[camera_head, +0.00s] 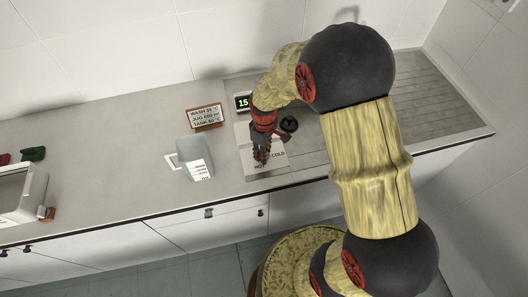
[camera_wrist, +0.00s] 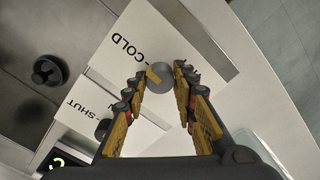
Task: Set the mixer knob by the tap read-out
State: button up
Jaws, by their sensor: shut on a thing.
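The mixer knob (camera_wrist: 160,78) is a grey round knob with a yellow pointer mark, standing by a white plate lettered COLD. My gripper (camera_wrist: 163,80) is shut on it, one finger on each side. In the head view my gripper (camera_head: 262,155) points down at the HOT and COLD plate (camera_head: 277,158) and hides the knob. The tap read-out (camera_head: 243,102) is a small black display behind the gripper, showing 15 in green. Part of it shows at the bottom left of the wrist view (camera_wrist: 62,162).
A card (camera_head: 206,117) reads WASH, JUG and TANK with values; the small digits are hard to read. A pale jug (camera_head: 195,160) stands left of my gripper. A black round fitting (camera_head: 289,124) is behind it. A ribbed drainer (camera_head: 430,95) lies to the right.

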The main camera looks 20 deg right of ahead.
jog(key=c, duration=0.4)
jog(key=shift+o, duration=0.2)
jog(key=shift+m+p, duration=0.4)
jog(key=shift+m, duration=2)
jog(key=o, duration=1.2)
jog(key=shift+c, duration=0.2)
notch_tip(320, 180, up, 12)
